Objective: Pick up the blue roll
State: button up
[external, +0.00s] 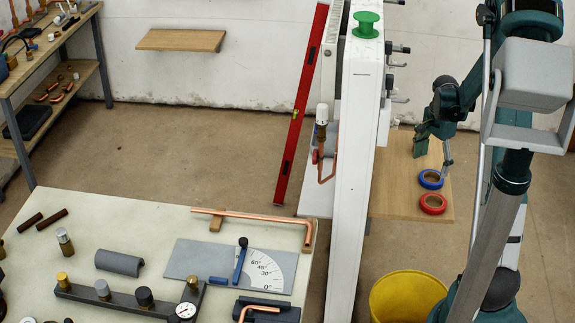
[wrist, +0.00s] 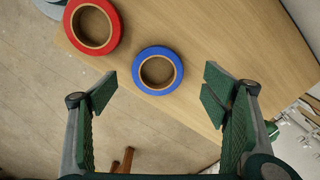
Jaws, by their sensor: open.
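The blue roll (external: 431,179) is a ring of blue tape with a brown core, lying flat on a wooden shelf board. In the wrist view the blue roll (wrist: 157,70) is near the board's edge, ahead of my gripper and between the lines of its fingers. My gripper (external: 434,150) is above the board beside the blue roll. In the wrist view my gripper (wrist: 160,92) is open and empty, with its green pads apart.
A red roll (external: 433,203) lies just beside the blue roll on the wooden board (external: 400,175). A tall white radiator panel (external: 355,150) stands left of the board. A yellow bucket (external: 405,297) is below. A workbench with pipes and tools (external: 150,225) is at left.

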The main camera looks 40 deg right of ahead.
aim_at(425, 175)
jog(key=shift+f, duration=0.25)
jog(key=shift+s+f+b, duration=0.2)
jog(key=shift+f+b, duration=0.25)
jog(key=shift+f, duration=2.2)
jog(key=c, duration=1)
